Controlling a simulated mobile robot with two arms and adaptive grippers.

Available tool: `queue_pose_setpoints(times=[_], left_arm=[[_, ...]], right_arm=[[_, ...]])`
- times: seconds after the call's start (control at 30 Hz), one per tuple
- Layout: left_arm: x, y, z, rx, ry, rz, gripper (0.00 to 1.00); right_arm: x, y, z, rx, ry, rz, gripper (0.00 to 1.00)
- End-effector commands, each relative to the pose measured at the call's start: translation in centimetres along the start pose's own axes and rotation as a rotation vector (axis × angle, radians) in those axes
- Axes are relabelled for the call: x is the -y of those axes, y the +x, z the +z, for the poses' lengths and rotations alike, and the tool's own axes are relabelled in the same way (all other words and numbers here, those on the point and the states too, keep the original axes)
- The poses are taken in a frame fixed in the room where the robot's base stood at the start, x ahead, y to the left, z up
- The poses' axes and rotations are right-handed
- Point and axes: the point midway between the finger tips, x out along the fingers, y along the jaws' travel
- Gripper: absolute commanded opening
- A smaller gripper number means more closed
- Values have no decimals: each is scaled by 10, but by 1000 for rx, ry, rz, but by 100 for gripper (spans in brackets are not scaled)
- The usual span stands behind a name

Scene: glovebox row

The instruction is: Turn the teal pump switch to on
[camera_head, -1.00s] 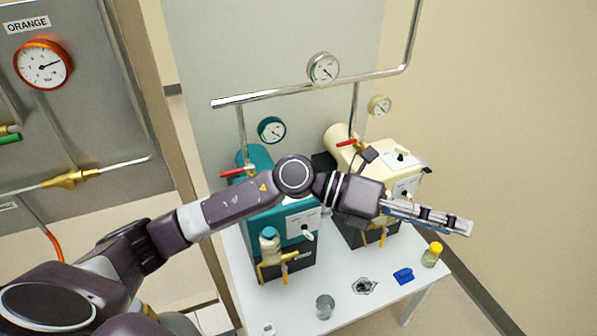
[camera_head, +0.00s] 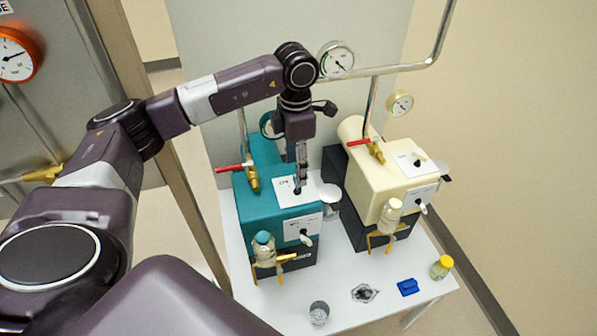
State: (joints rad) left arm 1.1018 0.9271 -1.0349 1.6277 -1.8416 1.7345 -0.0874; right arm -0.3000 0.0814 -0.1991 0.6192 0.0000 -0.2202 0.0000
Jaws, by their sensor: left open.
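The teal pump (camera_head: 262,207) stands on the white table at the left. It has a white panel (camera_head: 285,187) on top, with a small dark switch (camera_head: 297,191) near the fingertips, and a second panel on its front with a pale knob (camera_head: 306,238). My left gripper (camera_head: 301,183) points down over the top panel, its fingers at or just above the switch. Contact and the switch's position cannot be told. The jaws look narrow from this side, with nothing seen held. My right gripper is out of view.
A cream pump (camera_head: 372,187) stands to the right with its own panels and knobs. A red-handled valve (camera_head: 251,178) rises beside my gripper.

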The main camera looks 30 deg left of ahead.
Motion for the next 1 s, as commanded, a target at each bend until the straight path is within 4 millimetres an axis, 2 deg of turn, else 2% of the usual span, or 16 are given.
queue_pose_setpoints(times=[0.1,0.2,0.27,0.5,0.63,1.0], left_arm=[[1,18,-1,-2,1,-3,52],[1,30,0,-1,0,-2,52],[1,36,0,1,1,-2,52],[0,44,1,3,1,-1,52],[1,44,1,3,1,-1,51],[1,43,1,3,1,-1,10]], right_arm=[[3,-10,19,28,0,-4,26],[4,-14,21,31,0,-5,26],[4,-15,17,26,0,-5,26],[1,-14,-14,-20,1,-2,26],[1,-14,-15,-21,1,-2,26],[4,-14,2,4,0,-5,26]])
